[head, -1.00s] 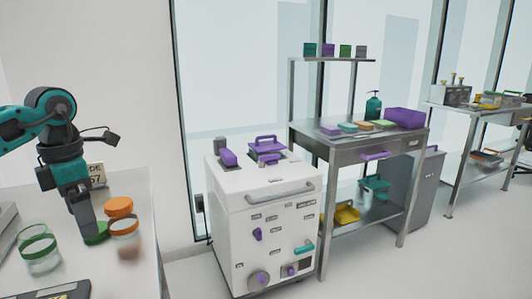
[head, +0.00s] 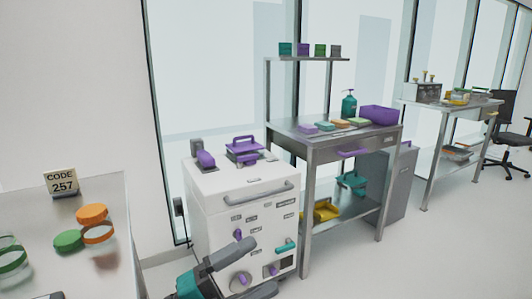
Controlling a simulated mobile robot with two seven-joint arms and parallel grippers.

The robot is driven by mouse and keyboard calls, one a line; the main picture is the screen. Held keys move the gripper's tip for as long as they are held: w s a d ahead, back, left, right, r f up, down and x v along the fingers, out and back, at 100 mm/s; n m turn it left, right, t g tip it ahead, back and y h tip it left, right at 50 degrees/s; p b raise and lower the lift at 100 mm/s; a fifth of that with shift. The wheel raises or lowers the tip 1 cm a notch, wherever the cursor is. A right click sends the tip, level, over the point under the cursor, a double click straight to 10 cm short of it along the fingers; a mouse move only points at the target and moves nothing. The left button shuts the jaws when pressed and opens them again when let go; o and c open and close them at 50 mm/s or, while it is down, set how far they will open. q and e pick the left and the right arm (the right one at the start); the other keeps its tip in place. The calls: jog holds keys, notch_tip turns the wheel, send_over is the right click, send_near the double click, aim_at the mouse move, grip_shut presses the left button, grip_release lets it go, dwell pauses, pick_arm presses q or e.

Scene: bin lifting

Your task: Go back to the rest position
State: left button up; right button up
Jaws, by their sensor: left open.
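My left gripper (head: 262,265) is at the bottom of the head view, in front of the lower part of the white cabinet in the picture. Its two grey fingers are spread apart with nothing between them. It is off to the right of the table at the left and apart from the jars and lids there. My left arm behind the gripper is mostly cut off by the bottom edge. My right gripper is not in view.
The left table (head: 118,214) bears a green lid (head: 69,241), an orange lid (head: 92,213), an orange-rimmed jar (head: 98,234), a green-rimmed jar (head: 10,258) and a code sign (head: 61,184). The white cabinet (head: 213,208) and steel workbench (head: 313,139) stand right.

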pick_arm(q)
jog(key=s+a+f+n+t+y, duration=0.2)
jog(key=a+f+n+t+y, duration=0.5)
jog(key=f+n+y, duration=0.85)
jog(key=s+a+f+n+g, duration=0.6)
jog(key=s+f+n, duration=0.3)
jog(key=s+n, duration=0.1)
jog(key=shift+y, duration=0.75)
jog(key=a+r+p, duration=0.1)
jog(key=p, duration=0.2)
jog(key=s+a+r+p, duration=0.1)
jog(key=r+p, duration=0.1)
jog(key=p, duration=0.2)
jog(key=shift+s+a+r, duration=0.1)
jog(key=shift+s+r, duration=0.05)
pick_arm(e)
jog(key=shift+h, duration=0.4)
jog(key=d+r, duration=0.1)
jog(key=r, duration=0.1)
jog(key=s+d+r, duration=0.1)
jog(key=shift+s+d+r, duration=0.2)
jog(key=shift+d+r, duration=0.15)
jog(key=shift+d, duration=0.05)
pick_arm(q)
jog(key=shift+c, duration=0.3)
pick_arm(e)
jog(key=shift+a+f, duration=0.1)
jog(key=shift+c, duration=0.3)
